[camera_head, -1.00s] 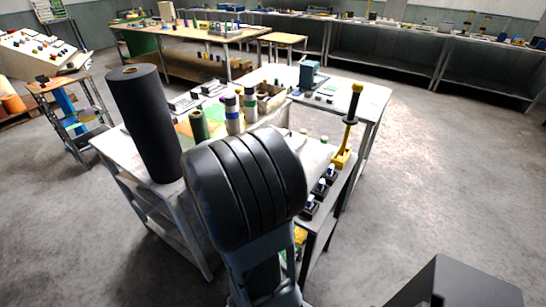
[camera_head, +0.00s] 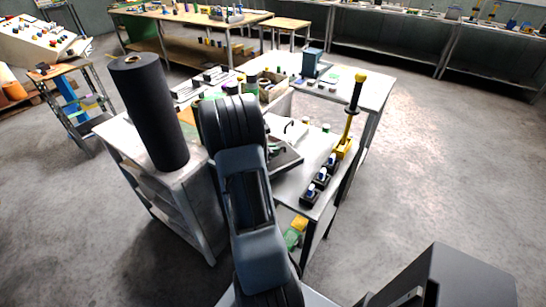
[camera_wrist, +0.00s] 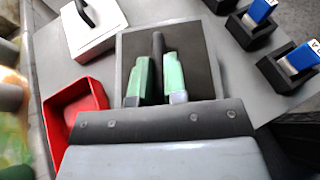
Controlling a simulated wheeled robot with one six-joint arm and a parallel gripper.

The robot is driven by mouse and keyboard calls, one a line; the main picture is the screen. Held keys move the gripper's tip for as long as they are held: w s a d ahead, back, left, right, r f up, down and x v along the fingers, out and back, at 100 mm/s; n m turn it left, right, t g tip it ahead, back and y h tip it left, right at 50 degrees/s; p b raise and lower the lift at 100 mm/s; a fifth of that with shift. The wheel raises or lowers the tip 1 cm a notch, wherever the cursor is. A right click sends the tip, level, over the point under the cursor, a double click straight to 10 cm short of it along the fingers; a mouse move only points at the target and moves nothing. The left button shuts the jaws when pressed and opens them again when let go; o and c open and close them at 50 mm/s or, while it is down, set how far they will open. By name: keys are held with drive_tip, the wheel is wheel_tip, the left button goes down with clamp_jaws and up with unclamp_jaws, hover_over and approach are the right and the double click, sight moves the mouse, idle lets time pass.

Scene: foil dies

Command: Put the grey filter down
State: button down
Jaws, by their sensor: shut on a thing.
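The grey filter (camera_wrist: 195,55) shows in the wrist view as a dark square plate with a paler rim and a raised dark bar handle. My gripper (camera_wrist: 157,70) has its two green fingers on either side of that handle and is shut on it. The plate lies flat relative to the grey bench top (camera_wrist: 235,75); I cannot tell whether it touches it. In the head view my arm hides the gripper. A dark, pale-rimmed plate (camera_head: 286,160), apparently the filter, shows just right of the arm.
A red open tray (camera_wrist: 75,105) and a white block with a dark handle (camera_wrist: 92,28) lie left of the filter. Black holders with blue-topped pieces (camera_wrist: 290,68) stand to the right.

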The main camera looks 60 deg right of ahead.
drive_tip(key=shift+w+d+f, duration=0.1)
drive_tip(key=shift+d+f, duration=0.1)
drive_tip(key=shift+f, duration=0.1)
drive_tip(key=f, duration=0.2)
drive_tip(key=shift+w+d+f+p, duration=0.15)
drive_tip(key=shift+d+f+p, duration=0.05)
drive_tip(key=shift+f+p, duration=0.2)
drive_tip(key=shift+f, duration=0.3)
drive_tip(key=shift+f, duration=0.1)
drive_tip(key=shift+f, duration=0.15)
drive_tip(key=c, duration=1.2)
unclamp_jaws()
drive_tip(key=shift+o, duration=0.2)
